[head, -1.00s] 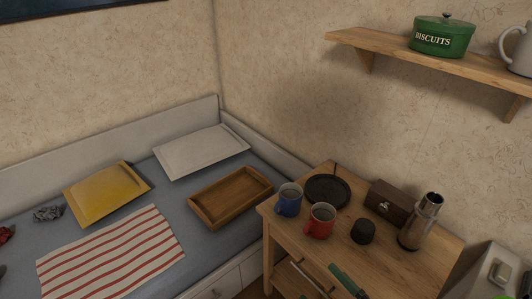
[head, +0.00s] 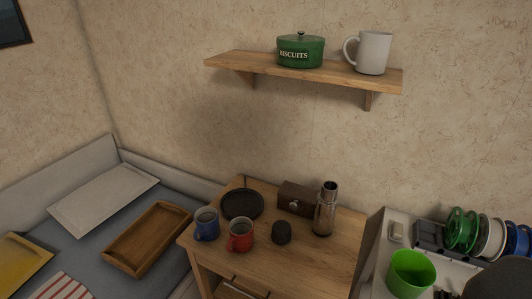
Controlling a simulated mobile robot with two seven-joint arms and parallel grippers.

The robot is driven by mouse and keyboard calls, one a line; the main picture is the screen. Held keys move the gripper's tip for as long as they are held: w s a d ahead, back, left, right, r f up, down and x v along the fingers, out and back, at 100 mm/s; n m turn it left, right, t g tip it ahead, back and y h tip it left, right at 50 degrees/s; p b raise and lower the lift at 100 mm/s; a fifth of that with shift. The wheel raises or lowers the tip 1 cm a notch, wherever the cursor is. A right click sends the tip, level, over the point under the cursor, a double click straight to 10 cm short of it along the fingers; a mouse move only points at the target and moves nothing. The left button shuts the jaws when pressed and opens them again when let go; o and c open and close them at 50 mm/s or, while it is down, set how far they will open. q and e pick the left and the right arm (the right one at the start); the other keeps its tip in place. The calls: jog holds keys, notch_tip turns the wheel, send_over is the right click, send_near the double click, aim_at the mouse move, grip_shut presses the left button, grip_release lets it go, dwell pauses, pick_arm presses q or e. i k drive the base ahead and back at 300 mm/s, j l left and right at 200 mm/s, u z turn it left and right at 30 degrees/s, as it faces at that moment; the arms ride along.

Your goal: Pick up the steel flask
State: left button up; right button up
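The steel flask (head: 325,212) stands upright on the right part of the small wooden cabinet (head: 300,268) in the head view. It is a shiny cylinder with a narrower, dark-topped neck. A small black cup-like piece (head: 281,233) sits to its left, and a dark brown box (head: 297,198) stands just behind and left of it. Neither of my grippers shows in the head view.
On the cabinet are a red mug (head: 240,235), a blue mug (head: 206,224) and a black round pan (head: 243,204). A shelf (head: 240,69) above holds a green biscuit tin (head: 300,51) and a white mug (head: 373,53). A green cup (head: 410,274) stands at right.

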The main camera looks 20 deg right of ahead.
aim_at(328, 201)
jog(key=z, duration=1.2)
